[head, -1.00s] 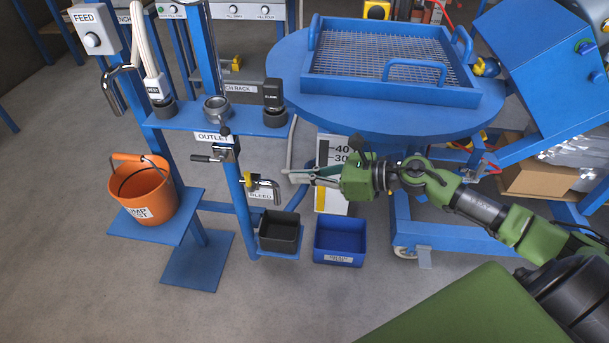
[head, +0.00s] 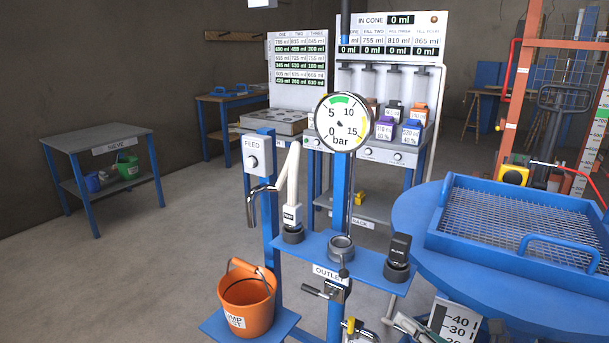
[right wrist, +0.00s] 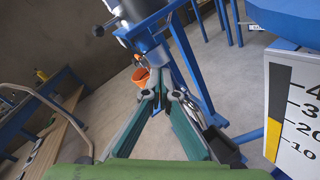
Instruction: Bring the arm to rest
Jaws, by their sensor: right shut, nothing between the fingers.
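My right gripper (head: 402,322) shows only in part at the bottom edge of the head view, just right of the bleed tap (head: 357,328). In the right wrist view its two green-sided fingers (right wrist: 160,90) come together at the tips, shut with nothing between them. The rest of my right arm is below the head view. My left gripper is not in view.
The blue stand (head: 318,256) with the outlet valve (head: 336,290) and orange bucket (head: 247,302) is near the gripper. The blue round table (head: 420,228) with its mesh tray (head: 448,250) stands at right. A scale board (head: 455,322) is close by.

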